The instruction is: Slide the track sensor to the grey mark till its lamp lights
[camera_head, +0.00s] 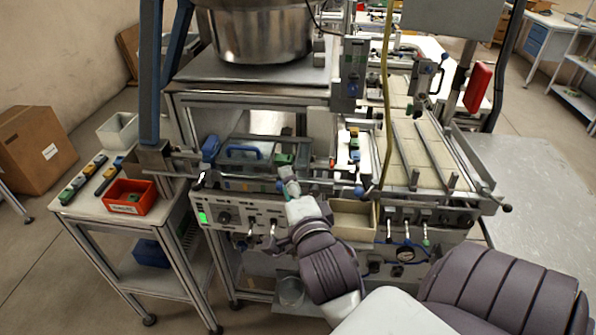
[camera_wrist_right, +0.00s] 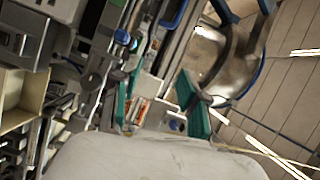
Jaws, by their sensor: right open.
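My right gripper (camera_head: 288,182) is over the front edge of the machine, above the control panel, with its arm coming in from the lower right. In the right wrist view its two green-padded fingers stand apart, and the open gripper (camera_wrist_right: 157,106) has small orange and white parts showing between and behind the fingers. A rail with small fittings (camera_wrist_right: 122,37) runs past the fingers. I cannot tell which small fitting is the track sensor. The grey mark and the sensor's lamp cannot be made out. My left gripper is not in view.
A control panel (camera_head: 245,218) with a green-lit spot is below the gripper. An open beige bin (camera_head: 352,218) is to its right. A blue handle (camera_head: 243,151) is behind. A side table at left holds a red bin (camera_head: 130,197) and several coloured blocks. A steel bowl (camera_head: 262,35) stands above.

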